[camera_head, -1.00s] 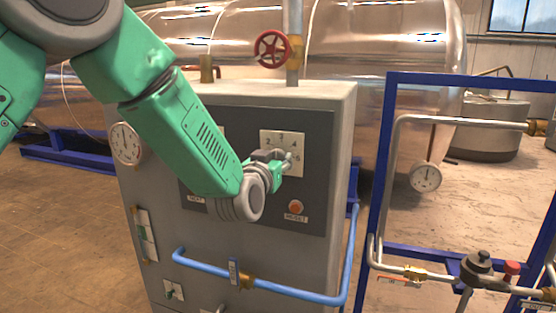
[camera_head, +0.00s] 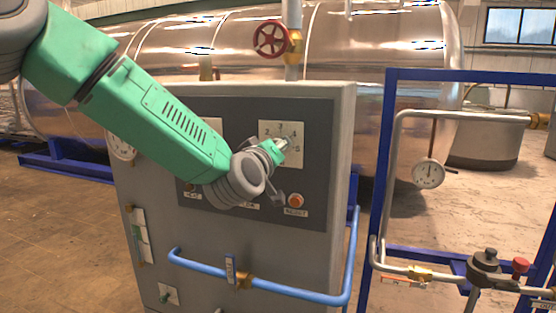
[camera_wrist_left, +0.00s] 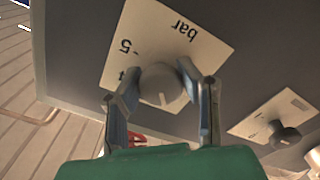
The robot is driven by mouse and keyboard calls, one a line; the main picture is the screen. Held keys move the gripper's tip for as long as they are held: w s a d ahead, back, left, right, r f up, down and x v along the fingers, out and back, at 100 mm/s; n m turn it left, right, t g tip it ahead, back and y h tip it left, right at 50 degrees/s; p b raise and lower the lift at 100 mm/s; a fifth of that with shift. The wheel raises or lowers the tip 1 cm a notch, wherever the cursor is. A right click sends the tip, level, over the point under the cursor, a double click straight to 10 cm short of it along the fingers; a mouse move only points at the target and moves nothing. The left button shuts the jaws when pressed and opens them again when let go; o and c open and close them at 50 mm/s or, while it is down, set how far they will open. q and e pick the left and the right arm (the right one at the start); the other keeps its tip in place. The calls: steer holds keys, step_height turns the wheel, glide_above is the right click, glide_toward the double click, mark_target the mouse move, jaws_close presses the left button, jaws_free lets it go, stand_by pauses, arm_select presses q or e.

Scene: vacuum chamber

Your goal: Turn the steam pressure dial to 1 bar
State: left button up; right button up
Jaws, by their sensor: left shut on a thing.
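The steam pressure dial is a round grey knob (camera_wrist_left: 160,85) on a white plate (camera_head: 267,157) on the grey control panel. Digits 2 to 5 show around it in the head view; "bar" and a 5 appear upside down in the left wrist view. My left gripper (camera_head: 282,146) is at the dial, and its two fingers (camera_wrist_left: 151,86) are shut on the knob from both sides. A pale mark on the knob points away from the "bar" lettering; the digit it faces is out of sight. My right gripper is not in view.
A second plate with a dark knob (camera_wrist_left: 284,136) sits beside the dial. An orange button (camera_head: 295,200) is below it. A blue pipe (camera_head: 290,292) crosses the cabinet front. A blue frame (camera_head: 378,190) with pipes and a gauge (camera_head: 428,173) stands to the right.

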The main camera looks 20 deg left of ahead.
arm_select(q)
steer(key=n+b, duration=0.1)
steer(key=n, duration=0.1)
steer(key=n+b, duration=0.4)
steer(key=shift+f+n, duration=0.3)
steer(key=shift+f, duration=0.05)
steer(key=n+b, duration=0.4)
steer(key=n, duration=0.1)
steer(key=shift+r, duration=0.1)
steer(key=shift+n, duration=0.3)
steer(key=o, duration=1.2)
steer(key=shift+r, duration=0.1)
steer(key=shift+a, duration=0.1)
